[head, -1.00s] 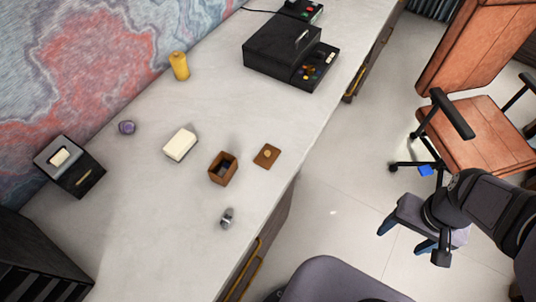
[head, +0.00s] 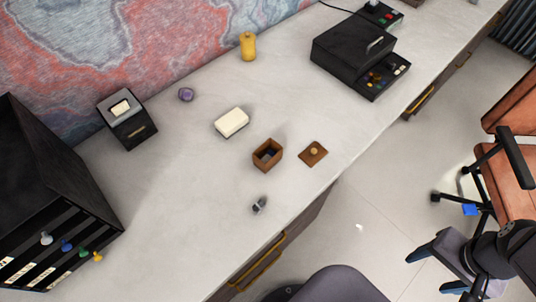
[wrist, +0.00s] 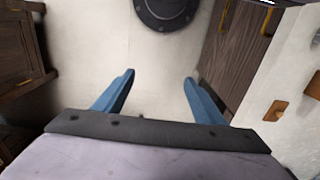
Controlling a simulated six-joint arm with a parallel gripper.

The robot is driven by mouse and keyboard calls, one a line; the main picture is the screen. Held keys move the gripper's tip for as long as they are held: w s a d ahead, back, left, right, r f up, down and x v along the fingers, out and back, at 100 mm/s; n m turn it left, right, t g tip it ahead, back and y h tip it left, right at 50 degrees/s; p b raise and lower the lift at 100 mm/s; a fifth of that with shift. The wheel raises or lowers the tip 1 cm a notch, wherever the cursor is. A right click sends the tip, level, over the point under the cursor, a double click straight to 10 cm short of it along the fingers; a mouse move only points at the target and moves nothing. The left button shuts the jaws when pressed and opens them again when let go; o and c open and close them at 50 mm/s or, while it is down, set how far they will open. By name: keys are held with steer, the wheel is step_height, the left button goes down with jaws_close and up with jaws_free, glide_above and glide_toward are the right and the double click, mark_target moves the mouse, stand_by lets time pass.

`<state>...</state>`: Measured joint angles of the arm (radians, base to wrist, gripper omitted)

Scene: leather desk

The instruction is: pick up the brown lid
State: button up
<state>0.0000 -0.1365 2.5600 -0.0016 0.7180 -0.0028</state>
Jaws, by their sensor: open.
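The brown lid (head: 313,153) is a small square with a round knob on top. It lies flat on the desk near the front edge, just right of an open brown box (head: 267,155). In the wrist view the lid (wrist: 276,110) shows at the right, with part of the box at the picture's edge. My gripper (head: 438,268) is off the desk at the lower right of the head view, well away from the lid. In the wrist view its two blue fingers (wrist: 158,92) are spread wide with nothing between them.
On the desk (head: 200,190) are a cream block (head: 232,122), a small metallic item (head: 259,205), a purple item (head: 186,94) and a yellow container (head: 248,46). A black box (head: 355,52) stands at the back. An orange chair (head: 510,200) is at the right.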

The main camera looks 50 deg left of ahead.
steer(key=shift+o, duration=0.6)
steer(key=w+a+b, duration=0.1)
steer(key=w+a, duration=0.6)
steer(key=b, duration=0.3)
glide_toward(308, 158)
steer(key=shift+f+p, duration=1.4)
steer(key=shift+f, duration=2)
